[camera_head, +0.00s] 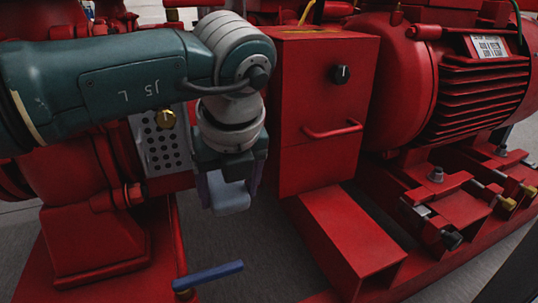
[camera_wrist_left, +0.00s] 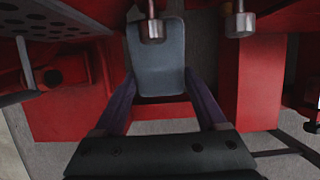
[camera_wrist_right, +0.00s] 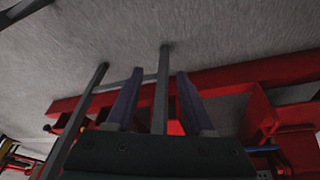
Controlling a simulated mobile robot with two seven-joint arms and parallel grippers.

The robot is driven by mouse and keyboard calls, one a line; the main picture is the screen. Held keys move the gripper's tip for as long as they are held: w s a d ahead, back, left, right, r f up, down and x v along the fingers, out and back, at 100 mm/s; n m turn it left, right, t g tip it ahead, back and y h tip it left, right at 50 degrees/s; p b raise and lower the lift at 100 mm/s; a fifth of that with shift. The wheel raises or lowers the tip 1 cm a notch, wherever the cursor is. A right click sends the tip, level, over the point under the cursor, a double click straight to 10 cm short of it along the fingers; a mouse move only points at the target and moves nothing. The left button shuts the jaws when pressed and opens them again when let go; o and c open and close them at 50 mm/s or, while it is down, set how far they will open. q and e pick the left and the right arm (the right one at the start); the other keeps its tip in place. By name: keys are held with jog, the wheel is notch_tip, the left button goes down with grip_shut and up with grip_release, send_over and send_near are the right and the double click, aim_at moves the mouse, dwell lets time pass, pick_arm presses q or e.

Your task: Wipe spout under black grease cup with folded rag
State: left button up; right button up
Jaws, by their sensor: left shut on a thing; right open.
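My left gripper (camera_head: 229,183) is shut on a folded grey-blue rag (camera_head: 231,201), hanging in front of the red pump body. In the left wrist view the rag (camera_wrist_left: 159,65) lies between the two purple fingers. A metal spout-like cylinder (camera_wrist_left: 152,28) overlaps the rag's far part there; I cannot tell whether they touch. A second such cylinder (camera_wrist_left: 240,24) stands to its right, clear of the rag. I cannot make out the black grease cup; my left arm hides part of the pump. My right gripper (camera_wrist_right: 156,90) is open, with a grey bar seen between its fingers.
A red cabinet (camera_head: 308,120) with a black knob and handle stands right of my left gripper. A blue lever (camera_head: 208,276) sticks out below. The red motor (camera_head: 470,85) is at right.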

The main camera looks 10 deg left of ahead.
pick_arm(q)
jog(key=shift+s+d+r+p, duration=0.25)
jog(key=shift+s+d+p, duration=0.35)
jog(key=shift+s+p, duration=0.4)
jog(key=shift+s+d+f+p, duration=0.1)
jog(key=shift+s+d+p, duration=0.6)
jog(key=shift+s+p, duration=0.25)
jog(key=shift+s+d+f+p, duration=0.1)
jog(key=shift+s+d+p, duration=0.65)
jog(key=shift+s, duration=0.25)
